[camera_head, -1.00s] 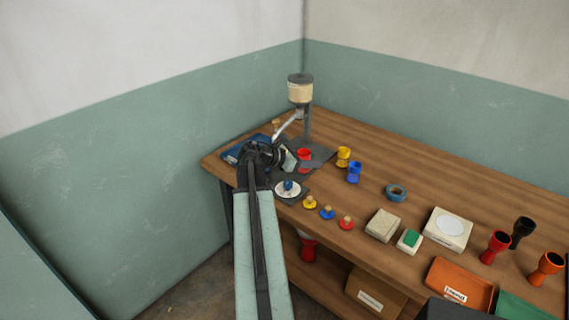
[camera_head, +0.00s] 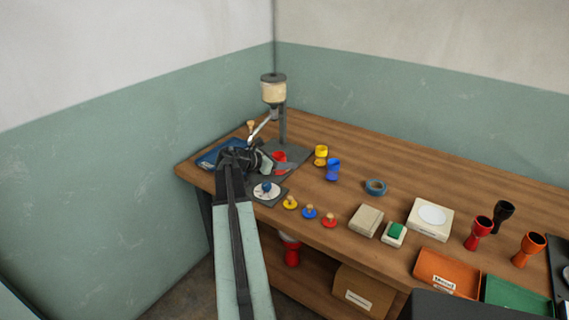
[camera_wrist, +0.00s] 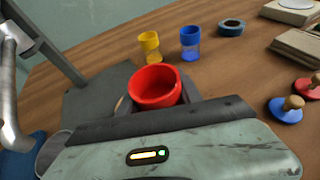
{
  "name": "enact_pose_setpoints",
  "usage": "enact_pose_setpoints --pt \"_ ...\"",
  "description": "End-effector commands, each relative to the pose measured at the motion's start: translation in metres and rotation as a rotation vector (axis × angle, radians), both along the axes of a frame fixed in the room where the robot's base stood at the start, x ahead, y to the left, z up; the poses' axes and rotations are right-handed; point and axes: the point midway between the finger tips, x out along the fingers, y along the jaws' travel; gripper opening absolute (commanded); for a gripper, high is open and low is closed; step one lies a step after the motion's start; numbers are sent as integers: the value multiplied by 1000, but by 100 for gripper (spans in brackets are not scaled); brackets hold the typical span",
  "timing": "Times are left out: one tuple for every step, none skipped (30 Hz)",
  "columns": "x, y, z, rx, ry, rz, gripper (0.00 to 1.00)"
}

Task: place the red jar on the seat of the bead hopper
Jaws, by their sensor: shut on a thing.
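The red jar (camera_head: 280,156) is held between the fingers of my gripper (camera_head: 274,164), over the front of the bead hopper's dark base plate. In the wrist view its round open mouth (camera_wrist: 155,85) faces up between the fingers; its lower part is largely hidden. The bead hopper (camera_head: 273,90) has a cream container with a grey lid on a grey post at the far left of the bench. Its grey base plate also shows in the wrist view (camera_wrist: 92,98). The seat cannot be made out clearly, nor whether the jar touches it.
A yellow jar (camera_head: 321,155) and a blue jar (camera_head: 333,170) stand right of the hopper. A silver lever (camera_wrist: 10,90) is left of my gripper. A white disc with a blue knob (camera_head: 266,190) and several knobbed lids (camera_head: 309,212) lie in front. Blue tape (camera_head: 375,187) lies farther right.

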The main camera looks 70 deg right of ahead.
Motion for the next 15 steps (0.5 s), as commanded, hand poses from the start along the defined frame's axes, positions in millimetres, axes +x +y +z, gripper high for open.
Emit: enact_pose_setpoints --pt "7 -22 -3 0 0 -1 0" --pt "10 -30 -4 0 0 -1 0" --pt "13 -42 -5 0 0 -1 0" --pt "16 -50 -6 0 0 -1 0" --pt "18 -58 -7 0 0 -1 0" --pt "20 -67 -7 -1 -1 0 0" --pt "21 -72 -8 -1 -1 0 0" --pt "22 -77 -8 0 0 0 0" --pt "23 -81 -8 0 0 0 0" --pt "24 -84 -9 0 0 0 0" --pt "24 -85 -9 0 0 0 0" --pt "24 -86 -9 0 0 1 0" --pt "24 -86 -8 0 0 1 0" --pt "24 -86 -8 0 0 1 0" --pt "24 -86 -9 0 0 1 0"
